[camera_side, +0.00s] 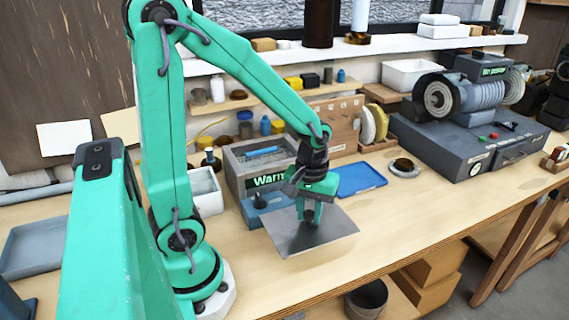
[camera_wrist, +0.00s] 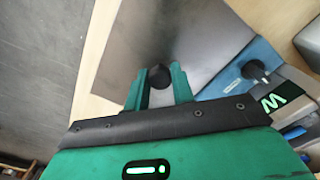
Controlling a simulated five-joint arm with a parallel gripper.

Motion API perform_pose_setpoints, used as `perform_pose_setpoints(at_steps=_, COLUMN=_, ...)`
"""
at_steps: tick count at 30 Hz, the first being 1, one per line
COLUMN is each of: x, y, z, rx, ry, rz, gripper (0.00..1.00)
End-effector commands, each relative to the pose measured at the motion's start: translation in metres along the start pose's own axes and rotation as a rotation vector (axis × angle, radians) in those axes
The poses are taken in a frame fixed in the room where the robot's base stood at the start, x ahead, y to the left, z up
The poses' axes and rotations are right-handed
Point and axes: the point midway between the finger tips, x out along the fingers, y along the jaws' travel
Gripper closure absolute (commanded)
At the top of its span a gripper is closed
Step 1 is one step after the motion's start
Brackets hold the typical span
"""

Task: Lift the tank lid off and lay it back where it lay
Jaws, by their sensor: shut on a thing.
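The tank lid (camera_side: 335,232) is a flat grey metal sheet with a dark knob (camera_wrist: 160,76) on it. My gripper (camera_side: 308,215) is above the lid, its fingers shut on the knob from both sides. In the wrist view the lid (camera_wrist: 150,35) spreads out beyond my gripper (camera_wrist: 158,82). The lid is over the bench, in front of the tank; I cannot tell whether it touches the wood. The tank (camera_side: 234,175) is a grey box marked "Warm", open at the top, with something blue inside. My wrist hides part of its right side.
A blue control box (camera_side: 262,215) stands at the tank's front, close to the lid. A blue tray (camera_side: 360,180) lies behind the lid. A white container (camera_side: 208,195) stands left of the tank. A grinder-like machine (camera_side: 470,140) is at right. Bench front right is clear.

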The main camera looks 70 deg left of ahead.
Motion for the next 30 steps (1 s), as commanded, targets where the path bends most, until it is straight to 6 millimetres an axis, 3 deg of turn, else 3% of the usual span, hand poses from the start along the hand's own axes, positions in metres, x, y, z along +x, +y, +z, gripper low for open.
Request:
perform_pose_setpoints(at_steps=13, x=0.006, y=0.001, z=0.004, rx=0.000, ry=0.000, rz=0.000, gripper=1.00)
perform_pose_setpoints(at_steps=30, x=0.031, y=0.001, z=0.004, rx=0.000, ry=0.000, rz=0.000, gripper=1.00)
